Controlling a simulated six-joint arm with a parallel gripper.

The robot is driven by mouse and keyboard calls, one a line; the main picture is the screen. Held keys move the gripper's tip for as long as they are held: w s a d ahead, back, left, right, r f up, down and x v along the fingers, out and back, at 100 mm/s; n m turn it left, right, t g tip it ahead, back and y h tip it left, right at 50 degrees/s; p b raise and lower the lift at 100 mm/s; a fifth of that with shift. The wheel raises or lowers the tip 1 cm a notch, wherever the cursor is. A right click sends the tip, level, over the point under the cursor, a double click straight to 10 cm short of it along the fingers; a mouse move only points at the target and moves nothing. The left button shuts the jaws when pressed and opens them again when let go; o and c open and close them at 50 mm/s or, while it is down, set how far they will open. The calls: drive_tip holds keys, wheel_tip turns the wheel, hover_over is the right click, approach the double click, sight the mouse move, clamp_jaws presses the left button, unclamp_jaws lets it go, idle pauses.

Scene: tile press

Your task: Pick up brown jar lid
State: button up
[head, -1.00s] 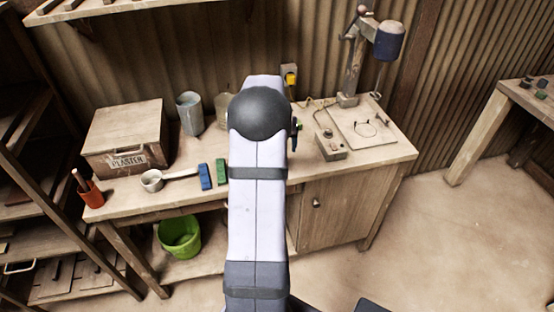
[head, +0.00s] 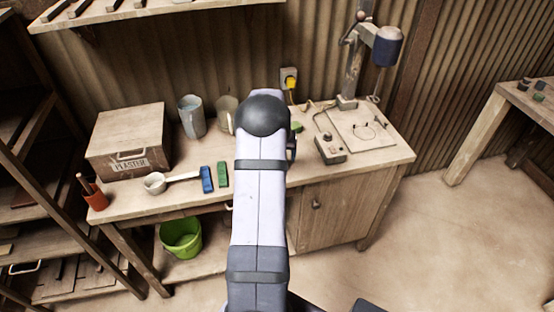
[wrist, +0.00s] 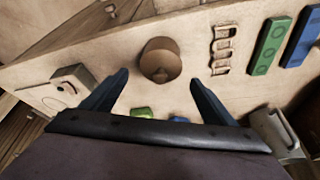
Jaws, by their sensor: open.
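In the wrist view, a round brown piece with a small knob (wrist: 160,58), which looks like the jar lid, sits on the bench top ahead of my gripper. My gripper (wrist: 159,78) is open, with its two dark fingers spread to the left and right of the lid in the picture. Nothing is held between the fingers. I cannot tell the height of the fingertips above the bench. In the head view, my own arm hides the lid and the gripper.
A chain-like piece (wrist: 222,48), a green block (wrist: 270,46) and a blue block (wrist: 302,38) lie to the right of the lid. A small control box (wrist: 70,88) is at the left. Smaller green (wrist: 142,113) and blue (wrist: 180,119) things show near my gripper's base.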

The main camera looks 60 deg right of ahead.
drive_tip(key=shift+p+x, duration=0.3)
drive_tip(key=shift+x, duration=0.95)
drive_tip(key=shift+c, duration=0.3)
drive_tip(key=c, duration=1.2)
drive_tip(key=shift+o, duration=0.2)
drive_tip(key=shift+r, duration=0.15)
wheel_tip(320, 180, up, 10)
drive_tip(key=b, duration=0.3)
drive_tip(key=shift+b, duration=0.3)
drive_tip(key=shift+p, duration=0.3)
drive_tip(key=shift+p, duration=0.45)
